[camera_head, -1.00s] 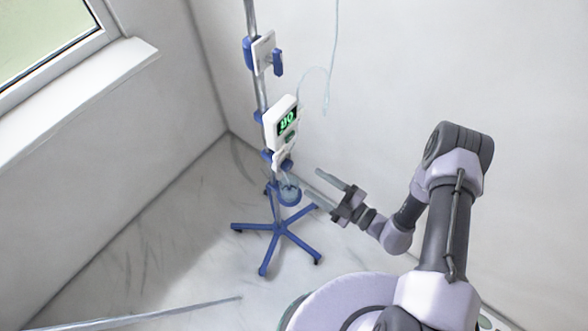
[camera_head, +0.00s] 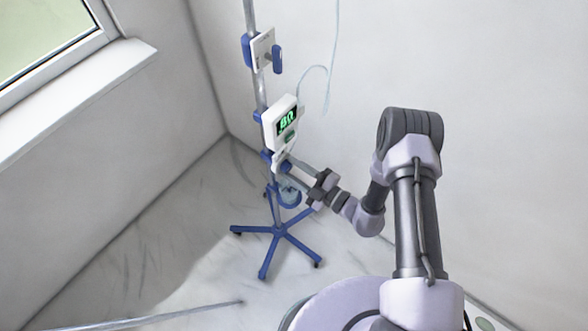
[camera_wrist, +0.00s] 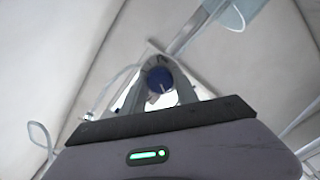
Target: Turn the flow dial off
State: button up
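A blue round dial (camera_wrist: 160,79) shows in the wrist view, on a white panel and between the two fingers of my gripper (camera_wrist: 158,92). In the head view a small white panel (camera_head: 281,158) sits on the pole below a pump with a lit green screen (camera_head: 286,122); the dial itself is hidden there. My gripper (camera_head: 285,168) reaches this panel from the right, with its fingers apart on either side of the dial. I cannot tell whether the fingers touch it.
The metal pole (camera_head: 261,92) stands on a blue wheeled base (camera_head: 279,231). A white unit with blue clamps (camera_head: 263,50) is higher up. A clear tube (camera_head: 329,78) hangs to the right. A blue cup-like holder (camera_head: 290,193) is just below my gripper. Walls stand close behind.

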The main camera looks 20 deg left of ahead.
grip_shut()
jog(key=n, duration=0.3)
jog(key=n+b, duration=0.1)
jog(key=n, duration=0.3)
jog(key=shift+n, duration=0.3)
jog(key=n, duration=0.3)
jog(key=shift+n, duration=0.3)
jog(key=shift+r+n, duration=0.1)
jog(key=shift+n, duration=1.7)
jog(key=shift+b, duration=0.3)
jog(key=o, duration=1.2)
grip_release()
